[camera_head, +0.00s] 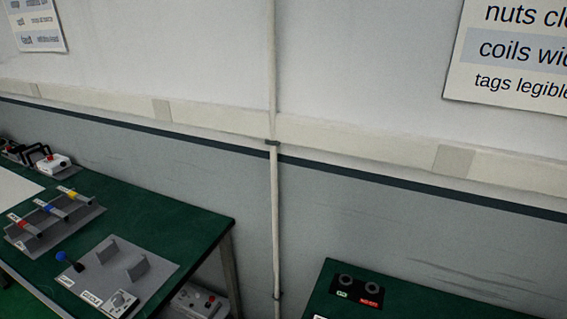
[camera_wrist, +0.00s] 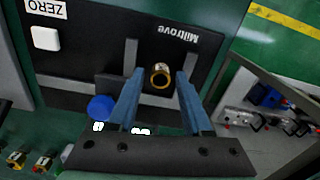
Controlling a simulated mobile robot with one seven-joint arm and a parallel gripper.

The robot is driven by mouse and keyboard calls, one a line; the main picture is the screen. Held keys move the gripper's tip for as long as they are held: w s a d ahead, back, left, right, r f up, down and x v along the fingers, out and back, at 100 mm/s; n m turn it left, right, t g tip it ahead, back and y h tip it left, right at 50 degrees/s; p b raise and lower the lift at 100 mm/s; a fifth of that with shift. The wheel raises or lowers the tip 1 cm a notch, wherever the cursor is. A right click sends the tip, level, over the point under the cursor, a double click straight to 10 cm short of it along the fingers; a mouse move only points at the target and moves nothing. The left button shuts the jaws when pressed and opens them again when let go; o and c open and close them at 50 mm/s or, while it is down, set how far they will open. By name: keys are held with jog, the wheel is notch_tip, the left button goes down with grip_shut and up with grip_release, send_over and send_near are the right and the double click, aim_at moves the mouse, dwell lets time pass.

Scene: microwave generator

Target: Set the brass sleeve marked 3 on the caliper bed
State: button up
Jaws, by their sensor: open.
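In the wrist view my gripper (camera_wrist: 160,78) is open, with one blue finger on each side of a brass sleeve (camera_wrist: 160,77). Small gaps show between the sleeve and the fingers. The sleeve shows its round open end and appears to rest on a dark plate (camera_wrist: 85,60) labelled "Miltrove", between two grey upright jaws. I cannot read a number on the sleeve. A blue knob (camera_wrist: 101,107) is left of my fingers. In the head view a grey plate (camera_head: 150,285) with two upright grey jaws and a blue-knobbed lever stands on the green bench; my gripper is not visible there.
In the wrist view a white button (camera_wrist: 45,38) is beside a "ZERO" label, brass pieces (camera_wrist: 42,163) lie at lower left, and a box with switches (camera_wrist: 270,120) is at right. In the head view a rack with coloured bars (camera_head: 50,213) is left of the plate.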

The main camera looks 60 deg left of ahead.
notch_tip(320, 180, up, 12)
dwell(0.5)
